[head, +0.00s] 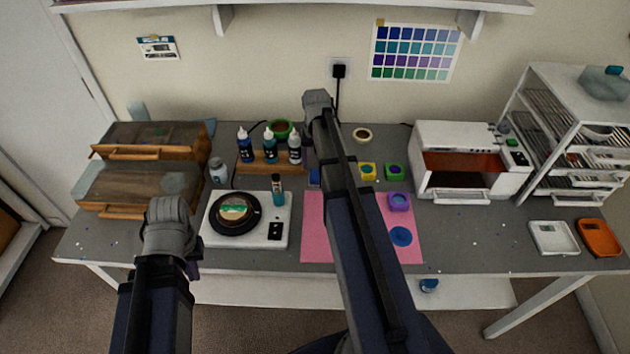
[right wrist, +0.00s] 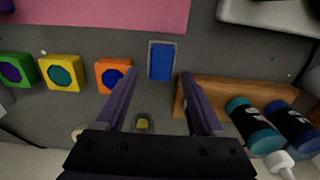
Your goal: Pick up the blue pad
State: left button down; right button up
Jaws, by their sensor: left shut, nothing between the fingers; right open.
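The blue pad (right wrist: 161,61) is a small blue rectangle with a grey border, lying flat on the grey worktop in the right wrist view. In the head view the blue pad (head: 314,176) shows partly, just left of my right arm. My right gripper (right wrist: 158,76) is open and empty. Its two purple fingers point toward the pad, with their tips on either side of its near end in the picture; the height above it is unclear. My left gripper (head: 192,270) is shut and empty at the front left, mostly hidden by its own wrist.
A wooden bottle stand (right wrist: 230,95) is close right of the pad in the wrist view, bearing bottles. An orange mould (right wrist: 113,75) and a yellow mould (right wrist: 61,86) lie to the left. A pink mat (right wrist: 110,14) lies beyond.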

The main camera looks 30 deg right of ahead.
aim_at(315, 174)
jog(key=shift+f, duration=0.1)
notch_tip(315, 174, down, 5)
jog(key=b, duration=0.5)
jog(key=shift+a, duration=0.15)
grip_shut()
dwell(0.4)
notch_tip(315, 174, up, 10)
jog(key=p, duration=1)
